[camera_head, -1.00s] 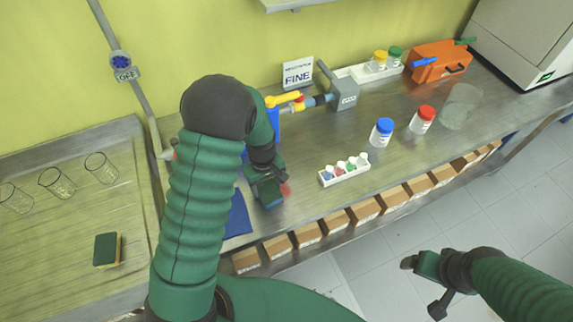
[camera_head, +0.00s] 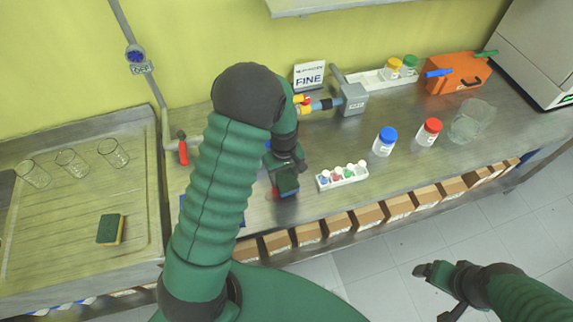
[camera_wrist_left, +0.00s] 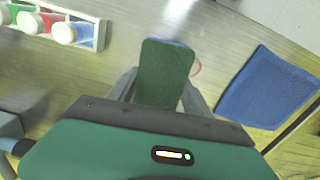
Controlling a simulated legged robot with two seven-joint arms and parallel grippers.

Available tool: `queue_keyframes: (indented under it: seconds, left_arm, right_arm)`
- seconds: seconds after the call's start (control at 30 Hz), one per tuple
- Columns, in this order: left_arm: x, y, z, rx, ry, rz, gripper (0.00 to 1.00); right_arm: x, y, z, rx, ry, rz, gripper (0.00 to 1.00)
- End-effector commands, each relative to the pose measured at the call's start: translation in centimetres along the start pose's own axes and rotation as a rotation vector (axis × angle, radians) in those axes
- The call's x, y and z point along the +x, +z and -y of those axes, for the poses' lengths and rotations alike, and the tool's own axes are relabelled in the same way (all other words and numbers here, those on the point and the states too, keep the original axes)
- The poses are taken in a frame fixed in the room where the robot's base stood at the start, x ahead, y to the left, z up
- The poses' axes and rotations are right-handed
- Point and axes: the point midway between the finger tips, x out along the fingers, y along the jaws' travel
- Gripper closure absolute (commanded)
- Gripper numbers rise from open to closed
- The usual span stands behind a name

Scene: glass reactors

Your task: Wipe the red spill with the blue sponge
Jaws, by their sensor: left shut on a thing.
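My left gripper (camera_head: 285,184) is shut on the blue sponge (camera_wrist_left: 165,72), low over the bench. In the left wrist view the sponge shows its dark green pad side, with a thin blue edge at its far end. The red spill is mostly hidden by the sponge and gripper; a faint reddish rim (camera_wrist_left: 196,67) shows just beside the sponge in the left wrist view. Whether the sponge touches the bench is hard to tell. My right gripper (camera_head: 432,285) hangs over the floor, away from the bench, and its jaw opening is unclear.
A white rack of small vials (camera_head: 343,177) stands right of my left gripper. Blue-capped (camera_head: 385,141) and red-capped (camera_head: 429,132) jars stand farther right. A blue mat (camera_wrist_left: 268,88) lies beside the sponge. A green-and-yellow sponge (camera_head: 111,229) and beakers (camera_head: 72,163) are at left.

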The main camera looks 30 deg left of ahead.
Motion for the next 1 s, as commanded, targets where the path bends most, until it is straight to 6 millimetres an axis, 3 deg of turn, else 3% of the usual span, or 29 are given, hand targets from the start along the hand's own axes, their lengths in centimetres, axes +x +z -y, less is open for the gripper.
queue_keyframes:
  seconds: [0.43,1.0]
  left_arm:
    - [-4.1,-0.8,0.0,0.005,-0.001,0.001,0.75]
    - [-4.2,-0.8,0.0,0.005,-0.001,0.001,0.75]
  right_arm:
    - [-3.4,-0.8,0.0,0.000,0.000,0.000,0.17]
    - [-3.5,-0.8,0.0,0.000,0.000,0.000,0.17]
